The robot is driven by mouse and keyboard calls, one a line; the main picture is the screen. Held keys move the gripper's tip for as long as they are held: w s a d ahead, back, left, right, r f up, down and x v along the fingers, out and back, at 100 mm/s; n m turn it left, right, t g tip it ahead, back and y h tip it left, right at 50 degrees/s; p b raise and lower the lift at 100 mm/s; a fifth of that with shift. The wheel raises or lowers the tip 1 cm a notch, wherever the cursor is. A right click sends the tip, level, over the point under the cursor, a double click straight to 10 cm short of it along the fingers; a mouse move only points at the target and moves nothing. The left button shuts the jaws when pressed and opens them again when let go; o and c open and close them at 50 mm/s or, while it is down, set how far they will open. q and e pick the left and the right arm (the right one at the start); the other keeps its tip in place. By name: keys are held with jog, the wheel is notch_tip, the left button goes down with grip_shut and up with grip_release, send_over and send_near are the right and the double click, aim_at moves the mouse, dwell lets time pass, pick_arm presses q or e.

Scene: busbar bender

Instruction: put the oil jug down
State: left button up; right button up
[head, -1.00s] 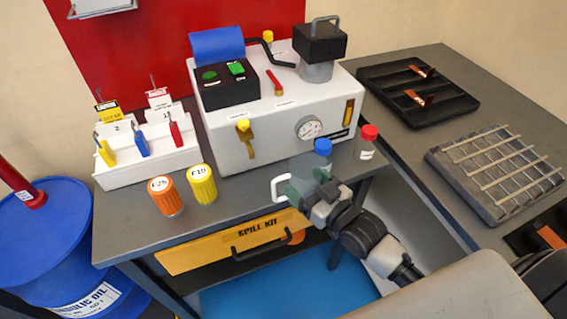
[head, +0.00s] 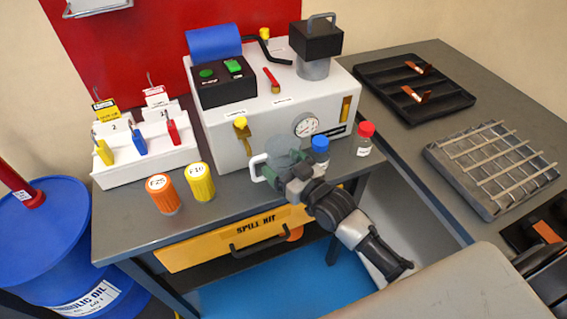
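The oil jug (head: 284,154) is a grey see-through cup with a white handle (head: 257,167) on its left. It stands roughly upright in front of the white machine, at the front part of the grey bench (head: 236,203). My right gripper (head: 284,175) is at the jug's near side and appears shut on it, with the arm coming from the lower right. The gripper hides the jug's bottom, so I cannot tell whether it touches the bench. My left gripper is not in view.
A blue-capped bottle (head: 320,149) stands close right of the jug, with a red-capped bottle (head: 364,139) beyond. Yellow (head: 199,182) and orange (head: 162,194) containers stand left. The white machine (head: 275,118) blocks the back. Bench between the yellow container and jug is clear.

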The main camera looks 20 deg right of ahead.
jog(key=o, duration=0.4)
jog(key=shift+c, duration=0.2)
jog(key=shift+r, duration=0.2)
jog(key=v, duration=1.2)
jog(key=s+d+f+m+g+h, duration=0.1)
jog(key=s+d+f+g+h, duration=0.1)
jog(key=f, duration=0.8)
jog(key=s+d+f+g+h, duration=0.1)
jog(key=s+f+g, duration=0.1)
jog(key=f, duration=0.7)
jog(key=s+d+f+m+g+h, duration=0.1)
jog(key=s+d+f+g+h, duration=0.15)
jog(key=f, duration=0.75)
jog(key=s+a+f+g, duration=0.2)
jog(key=s+f+g, duration=0.5)
jog(key=s+f, duration=1.1)
jog(key=shift+s+a+f, duration=0.15)
jog(key=shift+s+a, duration=0.25)
jog(key=shift+s, duration=0.25)
jog(key=s, duration=0.2)
jog(key=s+a+f+g, duration=0.1)
jog(key=s, duration=0.1)
jog(key=s+f+g, duration=0.1)
jog(key=s, duration=0.1)
jog(key=shift+s+a+f+g+h, duration=0.1)
jog(key=shift+s+a+g+h, duration=0.15)
jog(key=shift+s+h, duration=0.15)
jog(key=shift+c, duration=0.9)
